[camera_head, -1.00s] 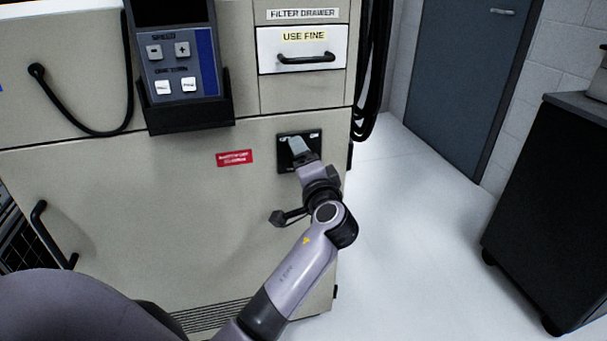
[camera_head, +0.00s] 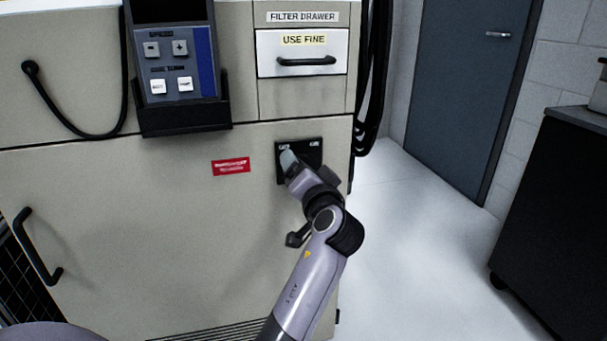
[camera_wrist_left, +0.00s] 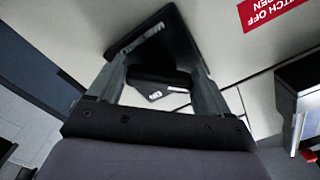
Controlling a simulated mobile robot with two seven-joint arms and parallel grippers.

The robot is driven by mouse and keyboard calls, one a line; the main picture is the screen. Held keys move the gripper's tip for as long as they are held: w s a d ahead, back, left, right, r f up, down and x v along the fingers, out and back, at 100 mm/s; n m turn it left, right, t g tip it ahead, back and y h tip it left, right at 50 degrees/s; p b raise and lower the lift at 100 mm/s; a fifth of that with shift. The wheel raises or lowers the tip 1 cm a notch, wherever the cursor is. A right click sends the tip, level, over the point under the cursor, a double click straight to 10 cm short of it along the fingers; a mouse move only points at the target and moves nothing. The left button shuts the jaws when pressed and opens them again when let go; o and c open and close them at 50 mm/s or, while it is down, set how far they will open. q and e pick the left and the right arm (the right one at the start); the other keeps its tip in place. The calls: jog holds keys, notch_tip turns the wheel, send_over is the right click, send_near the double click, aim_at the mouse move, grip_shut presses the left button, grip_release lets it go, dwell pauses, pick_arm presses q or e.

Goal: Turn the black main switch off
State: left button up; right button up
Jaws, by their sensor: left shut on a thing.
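The black switch plate (camera_head: 314,153) is on the beige cabinet's front, with small white labels along its top edge. My left gripper (camera_head: 289,163) is at the plate's left part, its fingers tilted to the upper left. In the left wrist view the fingers (camera_wrist_left: 158,72) stand on either side of the black main switch handle (camera_wrist_left: 160,79), shut on it, in front of the plate (camera_wrist_left: 152,35). A white label shows below the handle. In the head view the gripper hides the handle. My right gripper is not in view.
A red sign (camera_head: 231,167) is left of the plate. Above are the filter drawer (camera_head: 303,53) and a control pendant (camera_head: 178,68) in a holder. Black cables (camera_head: 371,80) hang at the cabinet's right edge. Open floor (camera_head: 410,240) lies right, before a dark cabinet (camera_head: 560,210).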

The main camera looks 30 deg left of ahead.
pick_arm(q)
jog(key=o, duration=1)
jog(key=shift+c, duration=0.2)
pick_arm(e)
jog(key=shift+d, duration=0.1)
